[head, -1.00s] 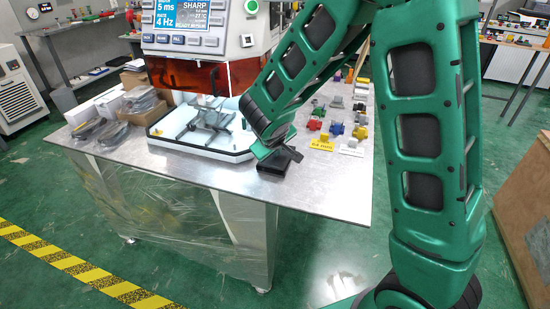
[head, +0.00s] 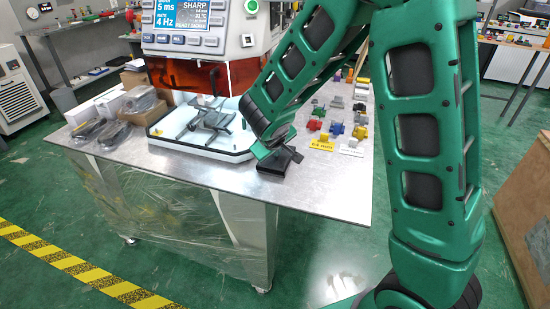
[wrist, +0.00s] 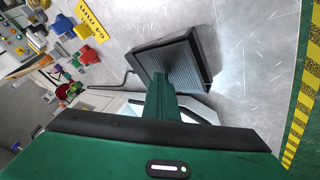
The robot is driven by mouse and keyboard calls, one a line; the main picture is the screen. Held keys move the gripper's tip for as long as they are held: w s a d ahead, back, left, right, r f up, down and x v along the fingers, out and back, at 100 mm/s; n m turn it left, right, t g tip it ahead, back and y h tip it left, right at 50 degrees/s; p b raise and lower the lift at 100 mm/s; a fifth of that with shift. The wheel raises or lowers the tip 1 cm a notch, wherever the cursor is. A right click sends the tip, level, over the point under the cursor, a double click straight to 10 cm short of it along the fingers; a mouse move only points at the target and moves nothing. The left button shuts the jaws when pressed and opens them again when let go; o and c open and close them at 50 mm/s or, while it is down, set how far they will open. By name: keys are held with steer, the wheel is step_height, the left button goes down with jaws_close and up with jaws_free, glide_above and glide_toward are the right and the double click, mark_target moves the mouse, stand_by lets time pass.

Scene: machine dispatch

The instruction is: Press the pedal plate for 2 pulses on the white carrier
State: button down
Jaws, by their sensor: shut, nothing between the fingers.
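The pedal plate is a black ridged plate (wrist: 172,60) on the metal table. In the head view the pedal plate (head: 273,168) lies near the table's front edge, partly covered by my gripper. My gripper (wrist: 162,85) is shut and empty. Its fingertips overlap the plate's near edge in the wrist view, and I cannot tell whether they touch it. In the head view my gripper (head: 272,149) is right above the plate. A grey fixture (head: 210,120) sits in the white tray (head: 190,149) under the machine. I cannot clearly tell which piece is the white carrier.
The machine's screen (head: 182,15) shows 5 ms and 4 Hz. Several coloured pieces, among them a blue one (head: 337,128), stand at the right behind a yellow label (head: 321,146). Bagged items (head: 112,133) and boxes lie at the left. The front of the table is clear.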

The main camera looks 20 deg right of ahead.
steer(key=shift+d+r, duration=0.1)
steer(key=shift+r, duration=0.7)
steer(key=shift+w+d+r, duration=0.1)
steer(key=shift+w+r, duration=0.05)
steer(key=shift+r, duration=1.1)
steer(key=shift+w+r, duration=0.1)
steer(key=shift+r, duration=1.15)
stand_by(0.6)
steer(key=shift+w+d+r, duration=0.1)
steer(key=shift+w+r, duration=0.05)
steer(key=shift+r, duration=0.8)
steer(key=shift+w+r, duration=0.1)
steer(key=shift+r, duration=0.8)
glide_above(276, 159)
steer(key=shift+f, duration=4.4)
